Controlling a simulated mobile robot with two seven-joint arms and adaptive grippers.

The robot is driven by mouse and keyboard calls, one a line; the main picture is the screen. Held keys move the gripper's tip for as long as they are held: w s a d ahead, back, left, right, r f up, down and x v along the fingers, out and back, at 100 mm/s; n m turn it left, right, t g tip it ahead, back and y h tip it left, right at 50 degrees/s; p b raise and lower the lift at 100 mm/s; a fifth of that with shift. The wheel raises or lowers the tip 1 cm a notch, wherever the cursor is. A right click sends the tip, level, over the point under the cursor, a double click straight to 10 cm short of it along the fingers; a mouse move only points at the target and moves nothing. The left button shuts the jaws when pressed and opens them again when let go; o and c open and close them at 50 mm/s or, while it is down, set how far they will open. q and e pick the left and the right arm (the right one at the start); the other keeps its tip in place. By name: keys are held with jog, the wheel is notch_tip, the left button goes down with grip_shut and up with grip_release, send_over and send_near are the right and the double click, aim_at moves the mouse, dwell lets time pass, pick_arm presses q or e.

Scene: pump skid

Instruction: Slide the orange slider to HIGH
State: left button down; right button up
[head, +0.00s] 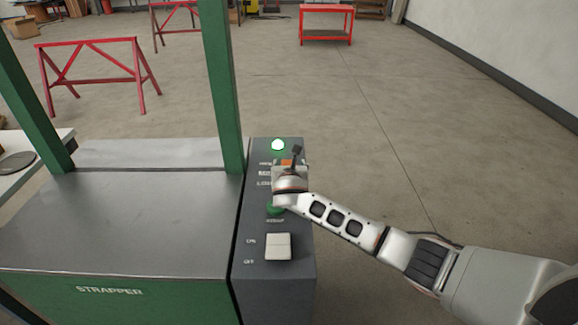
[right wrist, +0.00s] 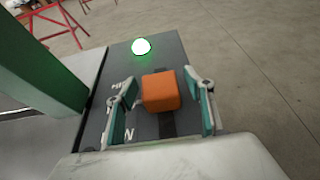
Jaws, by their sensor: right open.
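The orange slider (right wrist: 160,91) is a block on the dark control panel of the strapper. In the right wrist view it stands between the two fingers of my right gripper (right wrist: 163,100), with a gap visible on both sides. A dark slot shows on the near side of the block. The lettering beside it is partly hidden by the left finger; the top label begins with HI, level with the slider. In the head view my right gripper (head: 289,166) is over the panel and hides most of the slider, with a bit of orange showing. My left gripper is out of view.
A lit green lamp (head: 278,145) sits at the panel's far end. A green button (head: 275,210) and a white ON/OFF rocker (head: 278,246) are nearer. A green post (head: 222,90) rises left of the panel. The floor to the right is clear.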

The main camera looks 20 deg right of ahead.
aim_at(289, 155)
grip_shut()
jog(key=w, duration=0.2)
jog(key=w+d, duration=0.1)
jog(key=w, duration=0.2)
jog(key=shift+d, duration=0.15)
jog(key=shift+r, duration=0.15)
jog(key=shift+d, duration=0.1)
jog(key=shift+c, duration=0.7)
grip_release()
jog(key=shift+o, duration=0.7)
jog(key=shift+w, duration=0.2)
jog(key=shift+s, duration=0.2)
